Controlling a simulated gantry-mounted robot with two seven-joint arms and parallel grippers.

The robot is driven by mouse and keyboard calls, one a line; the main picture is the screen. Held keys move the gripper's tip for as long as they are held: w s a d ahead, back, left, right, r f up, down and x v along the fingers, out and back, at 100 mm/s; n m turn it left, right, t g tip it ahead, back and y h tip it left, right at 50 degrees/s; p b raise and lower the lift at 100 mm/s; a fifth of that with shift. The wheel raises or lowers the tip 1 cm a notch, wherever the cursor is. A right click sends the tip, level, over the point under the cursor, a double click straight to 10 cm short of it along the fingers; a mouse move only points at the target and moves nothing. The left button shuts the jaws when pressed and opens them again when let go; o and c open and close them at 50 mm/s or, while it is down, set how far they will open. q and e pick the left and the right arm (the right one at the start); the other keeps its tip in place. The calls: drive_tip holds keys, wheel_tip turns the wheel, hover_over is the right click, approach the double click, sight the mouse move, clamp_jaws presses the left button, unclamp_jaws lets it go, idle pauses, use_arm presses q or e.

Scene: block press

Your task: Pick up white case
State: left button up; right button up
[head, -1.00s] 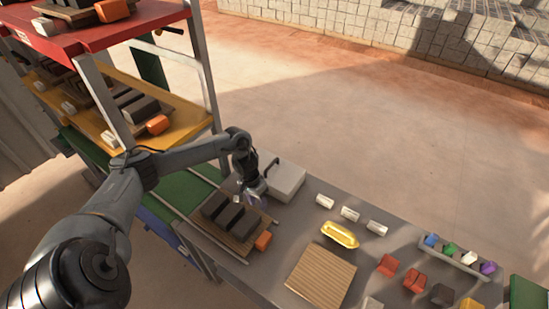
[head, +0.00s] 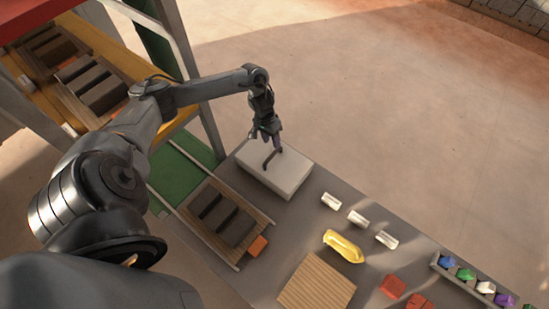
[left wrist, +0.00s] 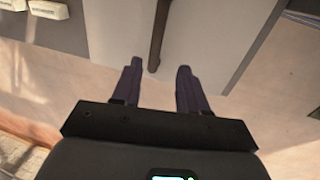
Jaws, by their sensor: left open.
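The white case (head: 284,178) lies flat at the far left corner of the grey table, with a dark handle (head: 269,159) on top. My left gripper (head: 267,143) is open just above the case, close to the handle. In the left wrist view, the two fingers of the left gripper (left wrist: 158,88) are spread, with the dark handle (left wrist: 159,35) of the white case (left wrist: 205,40) running between and ahead of them. I cannot tell whether the fingers touch the case. My right gripper is not in view.
White pieces (head: 358,219), a yellow tray (head: 344,246) and a bare wooden board (head: 316,284) are to the right. A shelf rack (head: 180,65) stands behind my left arm.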

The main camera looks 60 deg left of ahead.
sight(275, 151)
use_arm(q)
drive_tip(key=shift+w+d+f, duration=0.1)
drive_tip(key=shift+d+f, duration=0.05)
drive_tip(key=shift+f, duration=0.5)
drive_tip(key=shift+d+f, duration=0.1)
drive_tip(key=shift+f, duration=0.55)
drive_tip(key=f, duration=0.1)
drive_tip(key=d+f, duration=0.1)
drive_tip(key=f, duration=0.1)
drive_tip(key=shift+w+d+f, duration=0.2)
drive_tip(key=shift+w+f, duration=0.1)
drive_tip(key=shift+f, duration=0.6)
clamp_jaws()
